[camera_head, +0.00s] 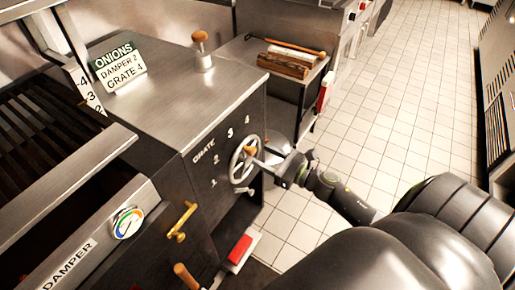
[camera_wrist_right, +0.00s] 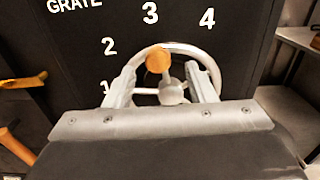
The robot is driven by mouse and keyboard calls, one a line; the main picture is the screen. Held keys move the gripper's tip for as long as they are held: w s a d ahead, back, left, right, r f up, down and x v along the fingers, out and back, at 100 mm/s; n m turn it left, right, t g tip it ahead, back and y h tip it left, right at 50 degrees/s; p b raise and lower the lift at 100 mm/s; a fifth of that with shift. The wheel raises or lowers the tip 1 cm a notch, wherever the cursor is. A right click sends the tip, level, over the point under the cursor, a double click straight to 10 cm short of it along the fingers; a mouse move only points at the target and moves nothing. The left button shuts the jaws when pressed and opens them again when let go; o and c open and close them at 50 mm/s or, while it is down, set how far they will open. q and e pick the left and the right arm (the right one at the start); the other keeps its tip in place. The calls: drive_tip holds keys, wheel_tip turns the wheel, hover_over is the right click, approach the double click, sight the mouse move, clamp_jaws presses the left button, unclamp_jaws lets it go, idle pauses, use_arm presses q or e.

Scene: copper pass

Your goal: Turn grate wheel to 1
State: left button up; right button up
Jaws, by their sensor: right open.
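The grate wheel (camera_head: 235,172) is a silver spoked handwheel on the dark front panel, with GRATE and the numbers 1 to 4 around it. It also shows in the right wrist view (camera_wrist_right: 190,47). Its orange knob (camera_wrist_right: 158,60) stands near the top of the rim, just below the 3. My right gripper (camera_head: 262,155) is at the wheel from the right. In the right wrist view its two fingers (camera_wrist_right: 162,85) are open, one on each side of the knob and hub. Whether they touch the wheel I cannot tell. My left gripper is not in view.
A brass handle (camera_head: 181,221) and a damper gauge (camera_head: 127,223) are left of the wheel. A sign (camera_head: 118,68) reads ONIONS, DAMPER 2, GRATE 4. A wooden-knobbed lever (camera_head: 202,50) stands on the steel top. A side shelf (camera_head: 250,55) holds wood. Tiled floor (camera_head: 390,110) is clear at right.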

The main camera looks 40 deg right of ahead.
sight(254, 152)
drive_tip(key=shift+p+x, duration=0.4)
drive_tip(key=shift+x, duration=1.5)
drive_tip(key=shift+s, duration=0.1)
clamp_jaws()
